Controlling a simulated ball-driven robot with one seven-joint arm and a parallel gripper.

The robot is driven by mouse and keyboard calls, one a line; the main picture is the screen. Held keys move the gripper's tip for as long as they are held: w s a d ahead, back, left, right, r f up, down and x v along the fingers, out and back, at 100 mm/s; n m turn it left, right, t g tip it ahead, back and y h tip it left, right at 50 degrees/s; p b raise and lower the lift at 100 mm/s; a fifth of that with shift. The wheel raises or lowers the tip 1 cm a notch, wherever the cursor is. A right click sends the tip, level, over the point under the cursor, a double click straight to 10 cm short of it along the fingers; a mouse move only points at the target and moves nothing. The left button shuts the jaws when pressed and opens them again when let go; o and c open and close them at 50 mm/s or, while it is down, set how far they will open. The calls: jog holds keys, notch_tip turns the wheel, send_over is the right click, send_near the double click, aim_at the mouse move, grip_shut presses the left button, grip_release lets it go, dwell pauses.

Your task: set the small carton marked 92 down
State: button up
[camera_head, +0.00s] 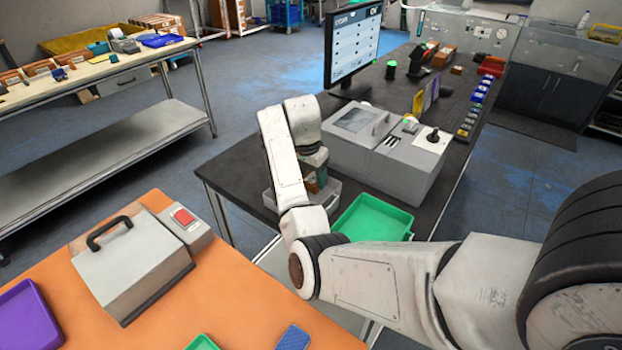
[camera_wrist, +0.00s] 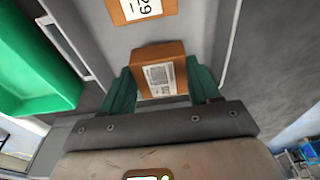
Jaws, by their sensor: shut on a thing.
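My gripper (camera_wrist: 160,90) has green fingers shut on a small brown carton (camera_wrist: 158,71), one on each side. The held carton shows a white barcode label; I cannot read a number on it. It is over a grey tray (camera_wrist: 85,45). Another brown carton (camera_wrist: 112,12) lies in the tray beyond, with large digits on a white label, rotated and partly cut off at the frame edge. In the head view my gripper (camera_head: 317,178) points down at the pale grey tray (camera_head: 333,190) on the dark table. Whether the held carton touches the tray floor I cannot tell.
A green tray (camera_head: 375,218) stands right beside the grey tray; it also shows in the wrist view (camera_wrist: 35,70). A grey scanner console (camera_head: 395,150) and a monitor (camera_head: 352,45) stand behind. An orange table (camera_head: 250,290) is in front, carrying a lidded metal box (camera_head: 132,262).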

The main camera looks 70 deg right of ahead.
jog(key=shift+f, duration=0.65)
jog(key=o, duration=1.2)
jog(key=shift+c, duration=0.2)
notch_tip(320, 180, up, 12)
jog(key=a+p, duration=0.1)
jog(key=shift+w+a, duration=0.2)
jog(key=shift+a, duration=0.15)
